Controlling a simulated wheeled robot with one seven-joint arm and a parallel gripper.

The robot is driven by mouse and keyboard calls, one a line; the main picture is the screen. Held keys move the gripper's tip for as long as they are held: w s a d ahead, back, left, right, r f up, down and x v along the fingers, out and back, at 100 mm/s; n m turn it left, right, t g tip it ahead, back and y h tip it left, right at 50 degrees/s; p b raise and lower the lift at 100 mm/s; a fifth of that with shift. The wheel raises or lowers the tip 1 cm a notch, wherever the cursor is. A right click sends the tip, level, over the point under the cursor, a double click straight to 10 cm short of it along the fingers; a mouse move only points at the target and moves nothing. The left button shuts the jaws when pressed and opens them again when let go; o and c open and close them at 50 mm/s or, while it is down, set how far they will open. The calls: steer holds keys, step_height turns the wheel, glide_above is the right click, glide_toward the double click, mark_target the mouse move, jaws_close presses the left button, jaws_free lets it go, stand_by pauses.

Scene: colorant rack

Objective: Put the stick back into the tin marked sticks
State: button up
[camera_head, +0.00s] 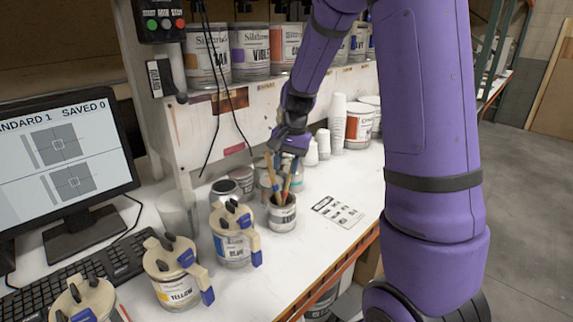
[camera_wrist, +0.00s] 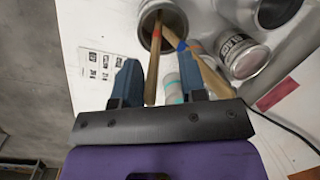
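The small tin (camera_head: 283,214) stands upright on the white counter with wooden sticks leaning in it; I cannot read its label clearly. In the wrist view its rim (camera_wrist: 143,32) is at the top. A stick with a red band (camera_wrist: 152,75) stands in the tin, its near end between my fingers with gaps on both sides. A second stick with a blue band (camera_wrist: 211,76) also leans out of the tin, to the right. My gripper (camera_head: 290,150) is open above the tin, fingers pointing down; its two blue fingers (camera_wrist: 160,62) are apart and touch neither stick visibly.
Lidded cans marked blue (camera_head: 232,247) and yellow (camera_head: 172,285) stand left of the tin. A printed card (camera_head: 338,209) lies to its right. Jars and cans stand close behind it, with a loaded shelf above. A monitor (camera_head: 65,165) and keyboard are at left.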

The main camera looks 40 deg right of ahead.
steer(key=shift+r, duration=0.1)
steer(key=r, duration=0.3)
steer(key=d+r, duration=0.1)
steer(key=r, duration=0.3)
steer(key=d+r, duration=0.1)
steer(key=r, duration=0.2)
steer(key=shift+s+r, duration=0.1)
steer(key=shift+r, duration=0.1)
steer(key=shift+a, duration=0.1)
steer(key=s+a+r+n+t, duration=0.1)
steer(key=s+a+r+n, duration=0.1)
steer(key=s, duration=0.6)
steer(key=s+a+r+n+t+h, duration=0.1)
steer(key=s+a+n, duration=0.3)
steer(key=s, duration=0.4)
steer(key=s+a+r+n+t+h, duration=0.1)
steer(key=s+a+r+n+t, duration=0.2)
steer(key=s, duration=0.5)
steer(key=shift+s+a+r+n, duration=0.25)
steer(key=shift+a+r+n, duration=0.2)
steer(key=shift+a, duration=0.6)
